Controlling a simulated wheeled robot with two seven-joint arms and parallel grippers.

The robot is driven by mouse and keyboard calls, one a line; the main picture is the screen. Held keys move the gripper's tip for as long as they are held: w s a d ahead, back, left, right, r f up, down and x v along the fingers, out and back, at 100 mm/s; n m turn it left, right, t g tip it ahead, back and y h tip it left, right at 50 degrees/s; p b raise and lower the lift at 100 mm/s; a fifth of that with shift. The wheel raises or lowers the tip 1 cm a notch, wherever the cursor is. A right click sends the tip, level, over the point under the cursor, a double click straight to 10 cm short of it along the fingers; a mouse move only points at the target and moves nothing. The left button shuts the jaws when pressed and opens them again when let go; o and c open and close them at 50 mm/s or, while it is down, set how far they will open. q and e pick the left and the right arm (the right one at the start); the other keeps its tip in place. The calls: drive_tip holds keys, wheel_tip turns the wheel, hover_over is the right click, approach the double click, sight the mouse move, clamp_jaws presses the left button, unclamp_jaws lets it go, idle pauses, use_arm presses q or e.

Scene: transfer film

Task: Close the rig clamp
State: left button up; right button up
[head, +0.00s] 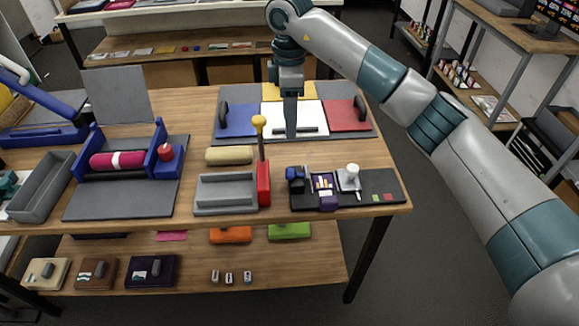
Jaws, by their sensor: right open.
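My right gripper (291,118) points straight down over the white middle panel (312,112) of a grey board at the back of the table. It is seen edge-on and is open; I cannot tell whether it touches anything. A dark bar (312,129) lies on the white panel beside the fingertips. A small black base (384,197) at the front right carries a dark blue clamp-like block (295,174) and a white-knobbed post (352,172). No part is labelled as the rig clamp, so I cannot tell which it is or how far open it is. My left gripper is not in view.
A blue roller stand (161,150) is on the left. Blue (237,121) and red (345,117) panels flank the white one.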

sight(290, 169)
drive_tip(key=shift+f, duration=0.1)
wheel_tip(290, 169, down, 16)
drive_tip(key=p, duration=0.7)
drive_tip(key=shift+r, duration=0.2)
drive_tip(key=shift+f, duration=0.8)
drive_tip(key=c, duration=1)
